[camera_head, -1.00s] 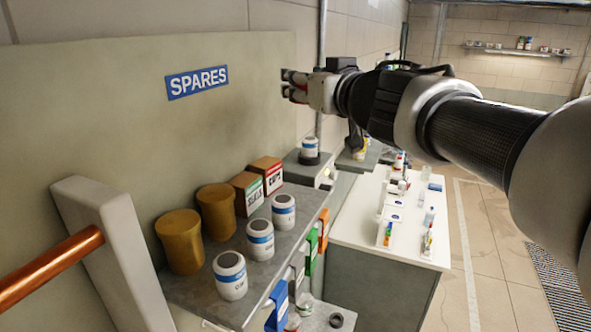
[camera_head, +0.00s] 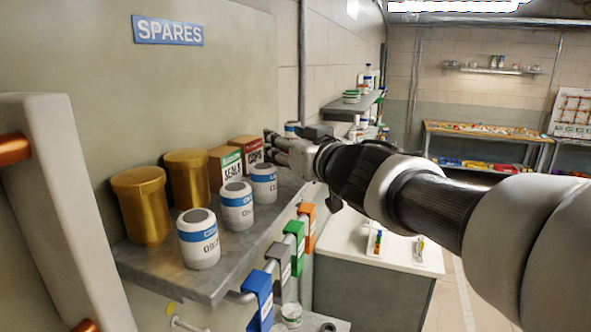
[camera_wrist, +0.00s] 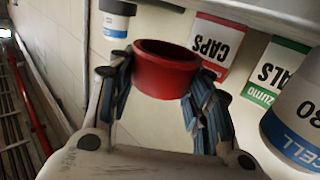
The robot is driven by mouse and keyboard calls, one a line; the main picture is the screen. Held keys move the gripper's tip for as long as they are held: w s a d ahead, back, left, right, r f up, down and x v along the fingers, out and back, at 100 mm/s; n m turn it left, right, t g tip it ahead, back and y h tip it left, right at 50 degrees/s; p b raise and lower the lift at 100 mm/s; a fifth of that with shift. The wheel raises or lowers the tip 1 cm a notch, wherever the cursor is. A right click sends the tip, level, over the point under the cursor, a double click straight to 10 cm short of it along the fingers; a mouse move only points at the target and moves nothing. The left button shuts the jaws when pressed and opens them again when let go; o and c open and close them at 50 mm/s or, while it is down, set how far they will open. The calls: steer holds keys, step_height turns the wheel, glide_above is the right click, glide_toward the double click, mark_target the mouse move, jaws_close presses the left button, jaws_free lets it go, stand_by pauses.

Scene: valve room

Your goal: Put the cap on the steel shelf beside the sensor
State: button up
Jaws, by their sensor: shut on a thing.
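The red cap (camera_wrist: 165,72) is a short, ring-like piece between my finger pads in the wrist view. My gripper (camera_head: 272,145) is shut on it, near the far end of the grey steel shelf (camera_head: 238,250) by the CAPS box (camera_head: 247,147). The cap cannot be made out in the head view. Several white jars with blue bands stand along the shelf, the nearest (camera_head: 198,240) at the front. Another white, blue-banded piece with a dark end (camera_wrist: 117,18) shows in the wrist view. I cannot tell which of these is the sensor.
Two gold tubs (camera_head: 142,205) and a SEALS box (camera_head: 225,166) line the back of the shelf. Coloured clips (camera_head: 259,298) hang on a rail along its front edge. A white-topped counter (camera_head: 395,250) stands beyond. Bare shelf shows along the front.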

mark_target(288, 176)
step_height(288, 176, down, 3)
steer(key=shift+f+b, duration=0.1)
steer(key=shift+b, duration=0.55)
steer(key=shift+w+f, duration=0.1)
steer(key=shift+f, duration=0.1)
steer(key=o, duration=0.5)
